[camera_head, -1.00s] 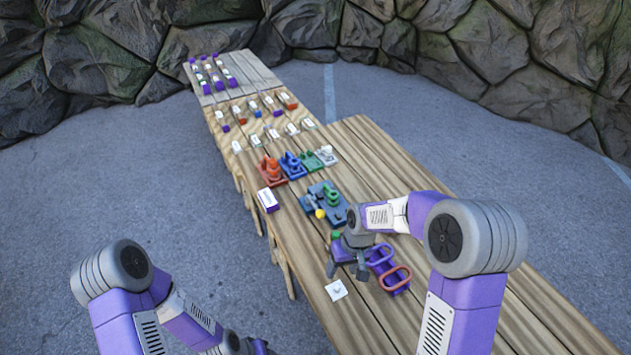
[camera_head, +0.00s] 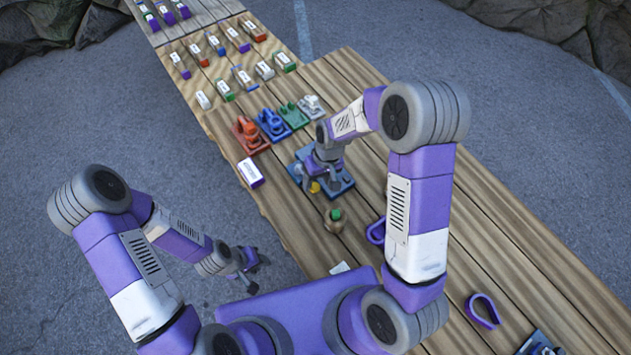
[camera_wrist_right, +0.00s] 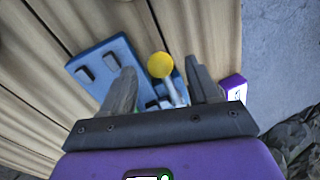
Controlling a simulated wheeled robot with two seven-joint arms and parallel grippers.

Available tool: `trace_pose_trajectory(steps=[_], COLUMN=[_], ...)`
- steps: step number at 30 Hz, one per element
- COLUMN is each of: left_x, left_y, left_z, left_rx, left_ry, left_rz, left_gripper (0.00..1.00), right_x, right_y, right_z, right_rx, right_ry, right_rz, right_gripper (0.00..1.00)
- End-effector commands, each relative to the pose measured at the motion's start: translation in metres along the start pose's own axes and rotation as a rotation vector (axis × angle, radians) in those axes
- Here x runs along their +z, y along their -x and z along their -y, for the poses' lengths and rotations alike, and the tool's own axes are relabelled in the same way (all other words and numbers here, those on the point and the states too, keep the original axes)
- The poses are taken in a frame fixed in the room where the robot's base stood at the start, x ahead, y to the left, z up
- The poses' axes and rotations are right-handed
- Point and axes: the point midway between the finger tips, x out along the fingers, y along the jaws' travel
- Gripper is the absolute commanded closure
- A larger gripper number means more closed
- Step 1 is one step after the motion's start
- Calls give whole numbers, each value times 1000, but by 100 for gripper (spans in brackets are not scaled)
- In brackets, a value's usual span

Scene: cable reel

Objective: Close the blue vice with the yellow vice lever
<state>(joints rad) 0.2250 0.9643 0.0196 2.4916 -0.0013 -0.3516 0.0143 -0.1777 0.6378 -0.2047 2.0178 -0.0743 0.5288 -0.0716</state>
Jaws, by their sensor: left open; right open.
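The blue vice (camera_head: 342,184) lies on the wooden table, partly hidden by my right arm in the head view. Its blue base (camera_wrist_right: 98,62) also shows in the right wrist view. The yellow-knobbed vice lever (camera_head: 314,187) sticks out on the vice's near left side. In the right wrist view its round yellow knob (camera_wrist_right: 160,65) is between the two fingers of my right gripper (camera_wrist_right: 161,74), with gaps on both sides. My right gripper (camera_head: 312,178) is open at the vice. My left gripper (camera_head: 250,268) is open and empty, left of the table.
Red (camera_head: 250,134), blue (camera_head: 273,124) and green (camera_head: 292,113) devices stand behind the vice. A white-and-purple box (camera_head: 250,172) lies to the left. A green-topped bottle-like object (camera_head: 334,220) stands in front. A purple loop (camera_head: 483,310) lies at right.

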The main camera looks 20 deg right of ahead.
Motion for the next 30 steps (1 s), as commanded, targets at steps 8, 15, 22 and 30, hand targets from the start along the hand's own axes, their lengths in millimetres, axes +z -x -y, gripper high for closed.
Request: trace_pose_trajectory(steps=[8, 15, 22, 30], left_x=[0, -1, -1, -1], left_y=[-2, -2, -2, -2], left_z=[0, 0, 0, 0], left_rx=[0, 0, 0, 0], left_ry=[0, 0, 0, 0], left_rz=[-1, -1, -1, -1], left_gripper=[57, 57, 57, 57], right_x=[0, 0, 0, 0], right_y=[-25, -25, -25, -25], right_z=[0, 0, 0, 0], right_rx=[0, 0, 0, 0], right_ry=[1, 0, 0, 0], right_rz=[0, -1, -1, -1], right_gripper=[40, 40, 73, 100])
